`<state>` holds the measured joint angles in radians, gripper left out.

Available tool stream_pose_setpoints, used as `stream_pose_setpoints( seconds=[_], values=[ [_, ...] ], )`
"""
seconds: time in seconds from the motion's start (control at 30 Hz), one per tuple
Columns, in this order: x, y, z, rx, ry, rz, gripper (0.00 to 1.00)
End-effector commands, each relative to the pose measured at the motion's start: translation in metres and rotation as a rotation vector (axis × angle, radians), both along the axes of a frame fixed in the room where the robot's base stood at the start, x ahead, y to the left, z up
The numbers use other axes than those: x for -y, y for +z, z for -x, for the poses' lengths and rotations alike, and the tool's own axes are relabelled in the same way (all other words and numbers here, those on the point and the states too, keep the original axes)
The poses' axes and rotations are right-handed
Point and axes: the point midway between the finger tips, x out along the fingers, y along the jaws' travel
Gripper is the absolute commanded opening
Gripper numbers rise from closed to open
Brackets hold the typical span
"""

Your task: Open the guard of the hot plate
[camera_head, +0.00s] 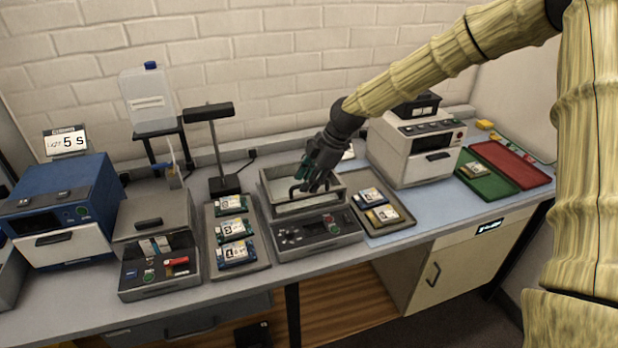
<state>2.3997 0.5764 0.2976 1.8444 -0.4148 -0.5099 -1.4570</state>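The hot plate (318,237) is a grey bench unit in the middle of the table, with a dark front panel carrying buttons, a small display and a red knob. Its guard (283,208) looks like a pale, see-through cover in a grey frame, with a dark bar handle near the gripper. The guard appears to lie down over the plate. My gripper (314,184) reaches down from the upper right and is at the handle, overlapping it. I cannot tell whether the fingers touch or enclose the handle. The fingers partly hide the guard's right side.
A tray with several labelled boards (234,230) stands left of the hot plate, and another tray (394,226) with two boards stands right. A grey lidded unit (152,215), blue oven (62,205), lamp stand (210,140) and white machine (412,150) stand around.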

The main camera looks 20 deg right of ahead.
Motion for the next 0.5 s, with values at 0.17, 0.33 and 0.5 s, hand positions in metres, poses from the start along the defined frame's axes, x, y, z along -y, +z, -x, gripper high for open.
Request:
stream_pose_setpoints(
  seconds=[0.17, 0.33, 0.5],
  values=[
    [-0.0001, -0.0004, -0.0002, 0.0, 0.0, 0.0, 0.33],
    [0.0001, -0.0003, -0.0002, 0.001, 0.0, 0.0, 0.15],
    [0.0002, -0.0003, -0.0002, 0.001, -0.001, 0.0, 0.0]
  ],
)
